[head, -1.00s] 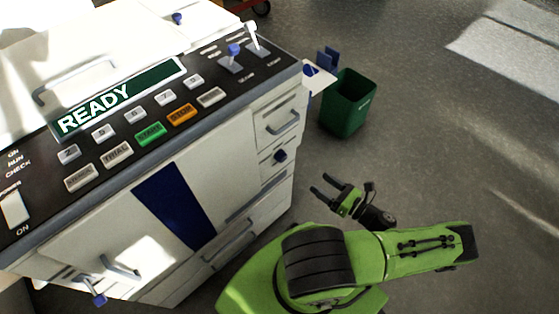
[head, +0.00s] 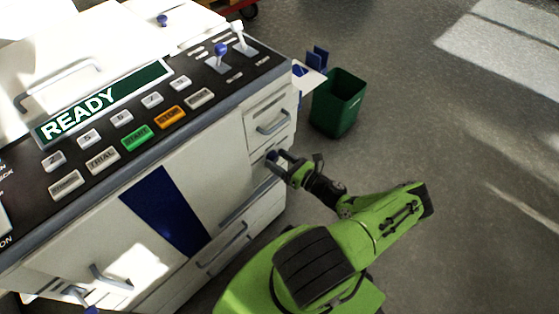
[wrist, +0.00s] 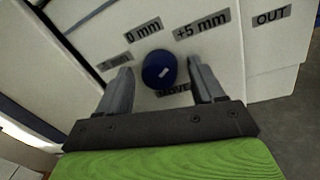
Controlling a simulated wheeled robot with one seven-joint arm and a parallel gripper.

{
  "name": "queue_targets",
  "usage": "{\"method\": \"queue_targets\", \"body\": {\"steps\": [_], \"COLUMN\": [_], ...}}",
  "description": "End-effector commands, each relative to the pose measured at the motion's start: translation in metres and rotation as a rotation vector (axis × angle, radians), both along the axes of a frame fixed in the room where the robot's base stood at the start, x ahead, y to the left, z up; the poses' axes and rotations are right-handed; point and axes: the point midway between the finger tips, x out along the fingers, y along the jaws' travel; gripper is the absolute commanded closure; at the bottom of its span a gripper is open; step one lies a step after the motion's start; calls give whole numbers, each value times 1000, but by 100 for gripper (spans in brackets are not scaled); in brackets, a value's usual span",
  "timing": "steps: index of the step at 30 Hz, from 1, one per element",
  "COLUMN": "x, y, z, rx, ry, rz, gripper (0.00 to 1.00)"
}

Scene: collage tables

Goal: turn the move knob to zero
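The move knob (wrist: 160,70) is a round blue knob with a short white mark on its face, in the middle of the wrist view. The mark slants, its upper end leaning right. Above it are labels reading "0 mm" (wrist: 143,29) and "+5 mm" (wrist: 202,25); a third label at left is partly hidden. A label below, partly hidden by a finger, seems to read "MOVE". My gripper (wrist: 163,88) is open, with one finger on each side of the knob. I cannot tell whether they touch it. In the head view my gripper (head: 275,164) is at the machine's right front panel.
The white machine (head: 135,205) has a dark top panel with a "READY" display (head: 105,103) and several buttons. A drawer handle (head: 274,124) sits above the knob. A green bin (head: 338,103) stands behind on the right. The floor at right is clear.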

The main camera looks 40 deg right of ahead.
Motion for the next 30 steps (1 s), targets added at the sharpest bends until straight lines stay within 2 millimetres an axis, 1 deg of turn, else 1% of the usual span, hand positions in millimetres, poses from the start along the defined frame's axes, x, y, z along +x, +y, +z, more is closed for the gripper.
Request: {"method": "queue_targets", "body": {"steps": [1, 9, 10, 11, 20, 26, 30], "x": [0, 0, 0, 0, 0, -1, 0], "y": [0, 0, 0, 0, 0, 0, 1], "z": [0, 0, 0, 0, 0, 1, 2], "rx": [0, 0, 0, 0, -44, -155, -272], "ry": [0, 0, 0, 0, 0, -3, -6], "rz": [0, 0, 0, 0, 2, 1, 3], "gripper": [40, 81, 86, 88, 88, 88, 88]}}
